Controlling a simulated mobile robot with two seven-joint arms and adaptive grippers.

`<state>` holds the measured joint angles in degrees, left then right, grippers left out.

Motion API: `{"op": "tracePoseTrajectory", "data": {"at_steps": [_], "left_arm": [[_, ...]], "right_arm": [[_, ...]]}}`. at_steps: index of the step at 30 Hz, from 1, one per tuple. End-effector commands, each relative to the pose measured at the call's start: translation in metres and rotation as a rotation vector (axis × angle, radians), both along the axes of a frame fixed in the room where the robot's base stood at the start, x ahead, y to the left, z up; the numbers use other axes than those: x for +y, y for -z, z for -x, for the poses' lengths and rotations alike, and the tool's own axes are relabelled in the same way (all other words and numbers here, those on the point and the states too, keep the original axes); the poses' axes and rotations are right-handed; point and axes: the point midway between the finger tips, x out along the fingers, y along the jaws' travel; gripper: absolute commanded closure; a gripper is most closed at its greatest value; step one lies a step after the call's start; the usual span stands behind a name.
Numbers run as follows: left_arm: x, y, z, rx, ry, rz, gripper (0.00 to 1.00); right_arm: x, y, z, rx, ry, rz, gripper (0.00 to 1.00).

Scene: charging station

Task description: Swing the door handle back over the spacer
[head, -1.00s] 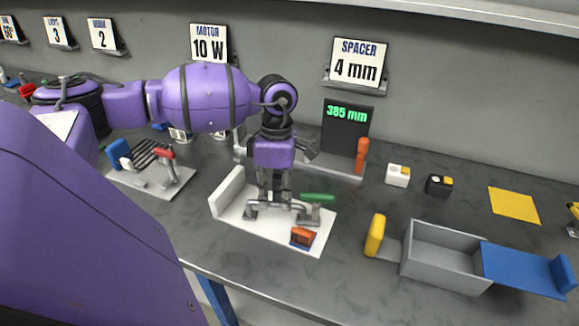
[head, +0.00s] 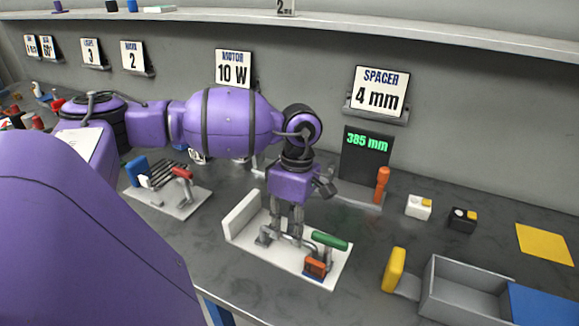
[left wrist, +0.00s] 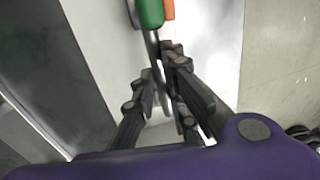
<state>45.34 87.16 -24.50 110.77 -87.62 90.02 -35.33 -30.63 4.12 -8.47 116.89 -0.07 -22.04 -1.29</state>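A white fixture plate (head: 263,262) carries a metal linkage with a green handle (head: 330,241), the likeliest match for the door handle. The handle is tilted, above and behind an orange block with blue at its base (head: 316,265), possibly the spacer. My left gripper (head: 286,240) points down over the linkage, left of the green grip. In the left wrist view, a thin grey bar runs from the green grip (left wrist: 151,12) down between the fingertips (left wrist: 160,66). The fingers are apart at the tips, but whether they grip the bar is unclear. My right gripper is not in view.
A grey open box (head: 437,289) with a yellow handle (head: 394,270) stands right of the plate. A red-handled clamp fixture (head: 181,173) is on the left. Behind are an orange handle (head: 382,184) and a 385 mm display (head: 367,150).

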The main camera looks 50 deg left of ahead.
Motion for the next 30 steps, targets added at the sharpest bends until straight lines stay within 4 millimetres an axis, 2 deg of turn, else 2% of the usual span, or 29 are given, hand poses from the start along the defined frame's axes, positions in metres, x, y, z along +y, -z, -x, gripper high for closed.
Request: {"op": "tracePoseTrajectory", "data": {"at_steps": [1,4,10,16,20,30], "left_arm": [[0.000,0.000,0.000,0.000,-0.001,-0.001,0.82],[0.000,0.000,0.000,0.000,-0.001,-0.001,0.70],[0.000,0.000,0.000,0.000,-0.001,0.000,0.70],[0.001,-0.007,-0.002,-0.001,-0.001,-0.001,0.70],[0.003,-0.027,-0.006,-0.005,-0.002,-0.002,0.70],[0.007,-0.095,-0.019,-0.003,-0.001,0.000,0.70]], "right_arm": [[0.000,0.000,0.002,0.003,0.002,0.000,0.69],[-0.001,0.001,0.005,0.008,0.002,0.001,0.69],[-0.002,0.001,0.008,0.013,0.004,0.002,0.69],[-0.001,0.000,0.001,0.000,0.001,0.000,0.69],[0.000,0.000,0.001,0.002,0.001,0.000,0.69],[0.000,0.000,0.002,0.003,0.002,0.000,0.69]]}}
